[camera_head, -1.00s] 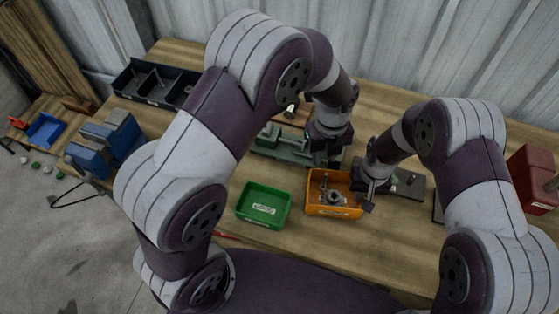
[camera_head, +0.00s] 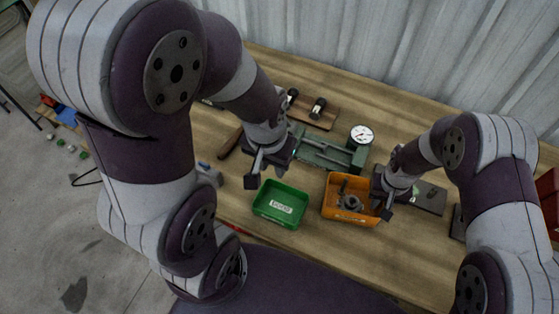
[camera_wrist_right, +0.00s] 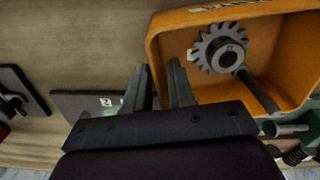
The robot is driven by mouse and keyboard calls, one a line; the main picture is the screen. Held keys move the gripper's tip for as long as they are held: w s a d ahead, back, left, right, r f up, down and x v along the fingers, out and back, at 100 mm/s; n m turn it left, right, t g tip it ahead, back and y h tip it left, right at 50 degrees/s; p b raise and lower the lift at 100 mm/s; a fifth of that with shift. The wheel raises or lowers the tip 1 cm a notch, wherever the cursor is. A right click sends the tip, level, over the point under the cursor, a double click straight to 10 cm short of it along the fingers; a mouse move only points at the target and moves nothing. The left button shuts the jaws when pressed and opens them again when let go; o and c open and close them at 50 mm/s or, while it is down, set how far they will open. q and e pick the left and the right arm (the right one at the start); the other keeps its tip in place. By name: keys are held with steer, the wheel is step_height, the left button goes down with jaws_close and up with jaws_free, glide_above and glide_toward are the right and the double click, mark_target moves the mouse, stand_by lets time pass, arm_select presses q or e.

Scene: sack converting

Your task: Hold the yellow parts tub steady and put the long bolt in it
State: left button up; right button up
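The yellow parts tub (camera_head: 333,211) looks orange-yellow and sits on the bench; its wall also shows in the right wrist view (camera_wrist_right: 205,13). Inside lie a toothed gear (camera_wrist_right: 220,48) and a dark rod (camera_wrist_right: 260,93) that looks like the long bolt, leaning beside the gear's hub. The rod also shows in the head view (camera_head: 343,186). My right gripper (camera_wrist_right: 160,75) has one finger on each side of the tub's left wall in the wrist view, close against it. My left gripper (camera_head: 267,176) is open, with nothing visible between its fingers, above the green tub's back left corner.
A green tub (camera_head: 262,211) stands left of the yellow tub. Behind them are a green fixture (camera_head: 325,152), a white dial gauge (camera_head: 361,134) and a wooden block with black pieces (camera_head: 318,107). A grey plate (camera_head: 430,197) lies to the right.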

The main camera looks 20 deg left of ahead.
steer(key=shift+o, duration=0.7)
steer(key=shift+r, duration=0.15)
step_height(320, 180, up, 11)
steer(key=shift+r, duration=0.35)
steer(key=s+d+r+m, duration=0.1)
steer(key=s+d+r, duration=0.2)
steer(key=s+d, duration=0.2)
steer(key=s+d+r+t, duration=0.1)
steer(key=s+d+r, duration=0.3)
steer(key=s+d, duration=0.2)
steer(key=shift+s+m, duration=0.2)
steer(key=shift+m, duration=0.2)
steer(key=shift+s, duration=0.1)
